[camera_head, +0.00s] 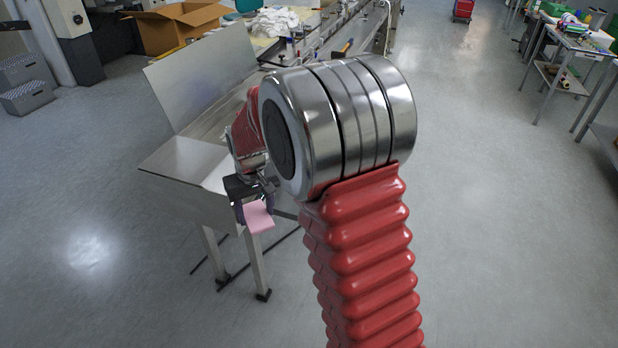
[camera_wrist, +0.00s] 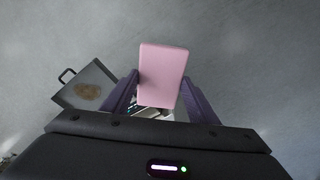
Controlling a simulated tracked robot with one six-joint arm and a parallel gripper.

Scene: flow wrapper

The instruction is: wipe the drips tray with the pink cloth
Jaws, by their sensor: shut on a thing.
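The pink cloth (camera_head: 258,218) is a folded pink pad. In the wrist view the cloth (camera_wrist: 162,72) sits between the two purple fingers. My gripper (camera_head: 254,204) is shut on it and holds it in the air beside the steel machine's near end. In the wrist view a grey tray (camera_wrist: 98,76) with a black handle lies to the left of my gripper (camera_wrist: 160,97). A brown stain (camera_wrist: 87,91) marks the tray's floor. The cloth is apart from the tray in that view. I cannot make out the tray in the head view.
The steel machine (camera_head: 176,205) stands on legs behind my gripper, with an upright metal panel (camera_head: 198,82). A cardboard box (camera_head: 178,28) and white cloths (camera_head: 274,22) are farther back. A work table (camera_head: 570,45) stands at far right. The grey floor (camera_head: 500,220) between is clear.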

